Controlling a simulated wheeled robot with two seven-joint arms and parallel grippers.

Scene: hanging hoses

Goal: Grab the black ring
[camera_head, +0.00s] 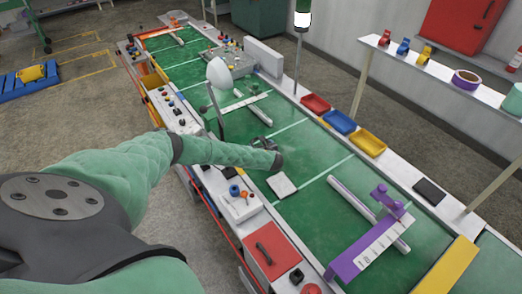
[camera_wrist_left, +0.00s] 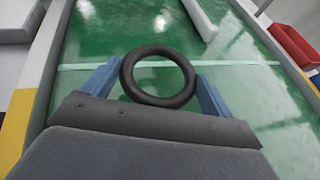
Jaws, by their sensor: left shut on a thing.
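The black ring (camera_wrist_left: 160,100) shows large in the left wrist view, between the two blue fingers of my left gripper (camera_wrist_left: 156,84). The fingers touch it on both sides, and the green work surface shows through its hole. In the head view my left gripper (camera_head: 270,149) is over the green table (camera_head: 315,215), close above a white square plate (camera_head: 281,186). The ring is hard to tell from the dark gripper there. My right gripper is in neither view.
A white bar (camera_head: 367,213) and a purple bracket (camera_head: 347,264) stand to the right on the table. Red (camera_head: 315,103), blue (camera_head: 339,121) and yellow (camera_head: 368,142) trays line the far edge. A white dome on a stalk (camera_head: 219,73) rises behind my arm.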

